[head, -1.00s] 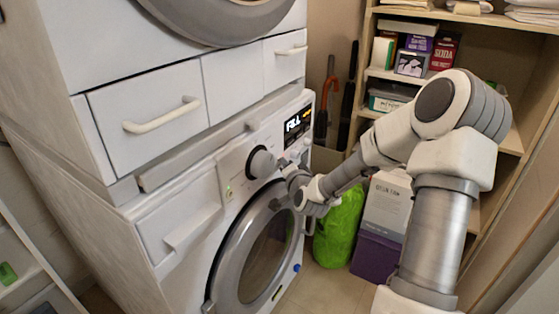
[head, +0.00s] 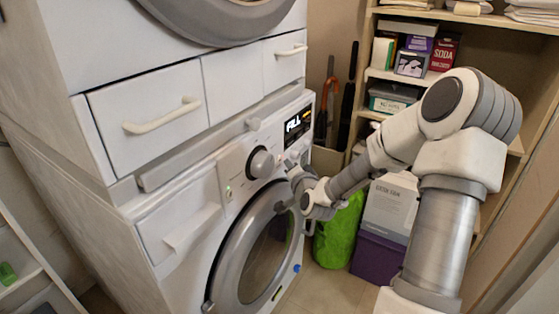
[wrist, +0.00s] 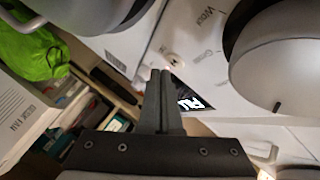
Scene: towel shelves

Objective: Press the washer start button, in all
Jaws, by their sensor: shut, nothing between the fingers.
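The white front-loading washer (head: 200,210) stands below another white appliance. In the wrist view, a small round pale button (wrist: 173,63) with a dark mark lies on the panel, between the display (wrist: 188,100) and the door side. My gripper (wrist: 160,73) is shut and empty, its fingertips just beside that button in the picture. I cannot tell if they touch it. In the head view my gripper (head: 291,168) is at the panel, right of the knob, and the button is too small to make out.
The washer's round door (head: 248,250) is closed below my gripper. A green bag (head: 338,230) and a purple box (head: 378,258) stand on the floor to the right. Shelves (head: 465,83) with boxes are behind my arm.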

